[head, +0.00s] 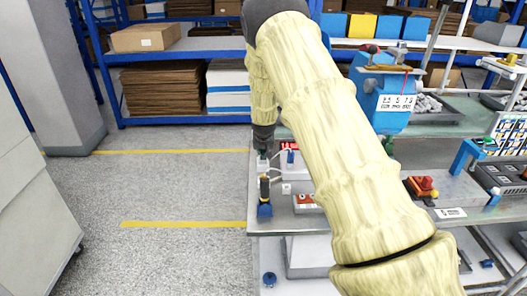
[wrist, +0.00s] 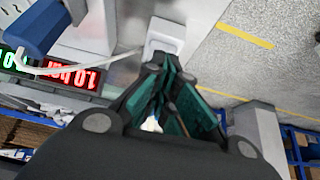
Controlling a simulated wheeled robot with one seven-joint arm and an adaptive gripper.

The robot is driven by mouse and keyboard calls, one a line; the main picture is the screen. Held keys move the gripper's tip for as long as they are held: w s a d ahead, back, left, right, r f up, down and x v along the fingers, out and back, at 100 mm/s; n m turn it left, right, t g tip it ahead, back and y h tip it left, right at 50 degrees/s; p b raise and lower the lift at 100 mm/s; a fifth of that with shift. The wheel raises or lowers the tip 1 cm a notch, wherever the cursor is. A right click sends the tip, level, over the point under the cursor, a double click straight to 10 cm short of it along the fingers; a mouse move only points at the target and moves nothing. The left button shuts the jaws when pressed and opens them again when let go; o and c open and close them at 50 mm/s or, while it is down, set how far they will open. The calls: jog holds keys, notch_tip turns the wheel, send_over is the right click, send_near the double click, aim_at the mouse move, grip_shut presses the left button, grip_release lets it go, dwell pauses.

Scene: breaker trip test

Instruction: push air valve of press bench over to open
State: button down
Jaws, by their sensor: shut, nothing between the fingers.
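My gripper (head: 263,139) points down over the left end of the press bench (head: 277,224), under my cream-sleeved arm. In the wrist view my gripper (wrist: 160,72) has its green-lined fingers together, with nothing between them. A small white block (wrist: 166,36) with a pale hose shows just beyond the fingertips; I cannot tell whether they touch it. A small blue fitting (head: 265,211) with a dark, yellow-banded upright part stands at the bench's left edge, below the gripper. I cannot tell for sure which part is the air valve or how its handle is set.
A red-lit display (wrist: 58,74) and a blue part (wrist: 38,22) are beside the gripper. A blue press (head: 385,92) and a red-button box (head: 423,187) stand farther right. A blue-framed shelf (head: 185,58) is behind. The floor left of the bench is clear.

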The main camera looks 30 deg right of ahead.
jog(key=shift+s+a+f, duration=0.1)
jog(key=p+v, duration=0.3)
jog(key=v, duration=0.4)
jog(key=shift+s+a+f+p, duration=0.2)
jog(key=shift+s+a+p, duration=0.05)
jog(key=shift+s+p, duration=0.1)
dwell(0.5)
dwell(0.7)
